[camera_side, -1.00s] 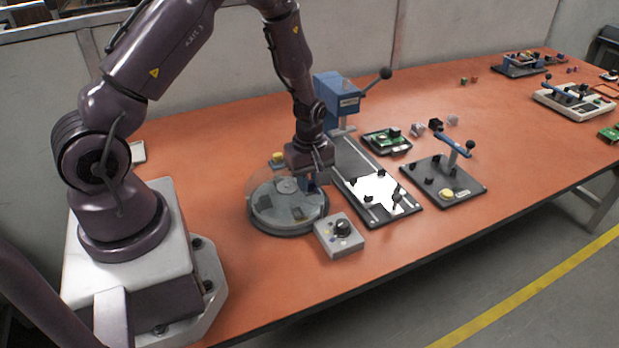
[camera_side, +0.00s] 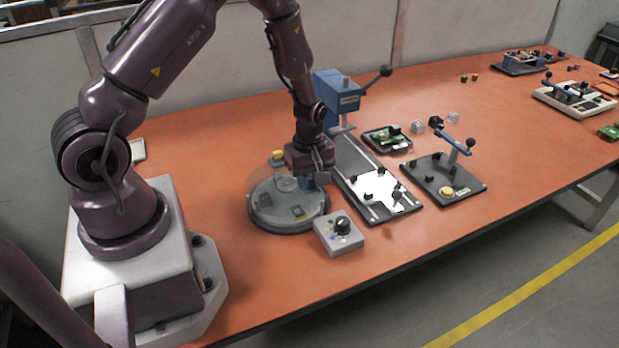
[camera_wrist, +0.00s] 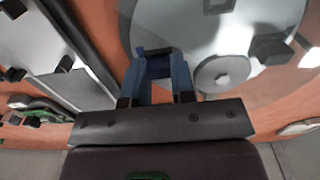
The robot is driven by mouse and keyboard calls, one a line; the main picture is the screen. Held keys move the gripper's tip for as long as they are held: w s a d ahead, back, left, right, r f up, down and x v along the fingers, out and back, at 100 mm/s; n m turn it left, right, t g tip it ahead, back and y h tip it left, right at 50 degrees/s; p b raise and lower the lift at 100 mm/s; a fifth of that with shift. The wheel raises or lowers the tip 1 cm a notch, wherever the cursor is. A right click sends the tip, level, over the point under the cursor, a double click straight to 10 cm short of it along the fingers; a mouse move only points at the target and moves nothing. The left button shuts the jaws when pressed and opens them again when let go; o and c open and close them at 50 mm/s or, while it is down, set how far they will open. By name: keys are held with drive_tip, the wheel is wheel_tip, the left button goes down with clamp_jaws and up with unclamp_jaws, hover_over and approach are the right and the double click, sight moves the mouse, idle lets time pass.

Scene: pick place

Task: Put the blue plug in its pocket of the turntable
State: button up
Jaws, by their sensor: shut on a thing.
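The turntable (camera_side: 262,215) is a round grey disc with a clear cover over part of it. Its pale disc (camera_wrist: 150,30) fills the top of the wrist view, with a round hub (camera_wrist: 222,73) and a dark block (camera_wrist: 270,48). My gripper (camera_side: 312,180) is over the turntable's far right edge.
A grey control box (camera_side: 340,236) with a black knob stands in front of the turntable. A blue press (camera_side: 338,95) with a lever stands behind. A dark fixture plate (camera_side: 420,190) and a small green-board tray (camera_side: 388,140) lie to the right.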

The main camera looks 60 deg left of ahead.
drive_tip(key=o, duration=1)
drive_tip(key=shift+c, duration=0.2)
drive_tip(key=shift+s, duration=0.15)
drive_tip(key=c, duration=0.4)
drive_tip(key=shift+o, duration=0.2)
drive_tip(key=shift+r, duration=3.5)
